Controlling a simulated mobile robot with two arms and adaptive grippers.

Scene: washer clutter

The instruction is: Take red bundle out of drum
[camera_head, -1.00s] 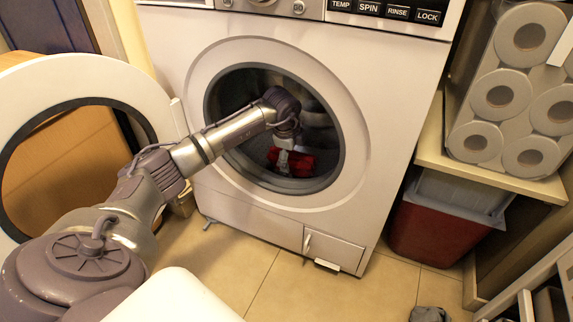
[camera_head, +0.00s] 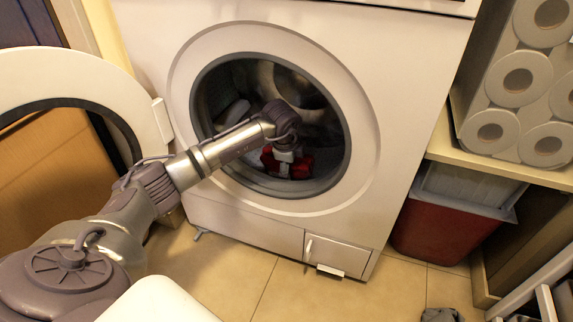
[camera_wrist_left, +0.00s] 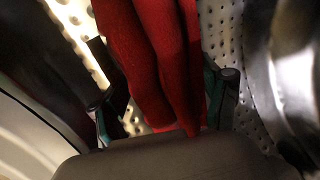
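The red bundle (camera_head: 301,166) lies low in the drum (camera_head: 330,125) of the white washing machine. My left gripper (camera_head: 285,160) reaches through the round door opening, down at the bundle, with red cloth on both sides of it. In the left wrist view, the red bundle (camera_wrist_left: 155,50) fills the space between the two fingers of my left gripper (camera_wrist_left: 165,95), close against both. I cannot tell whether the fingers press on it. The far end of the bundle is out of that view. My right gripper is not in view.
The round washer door (camera_head: 152,105) stands swung open at the left, beside my arm. A pale item (camera_head: 235,112) shows at the left inside the drum. Toilet rolls (camera_head: 518,80) on a shelf and a red bin (camera_head: 440,232) stand to the right.

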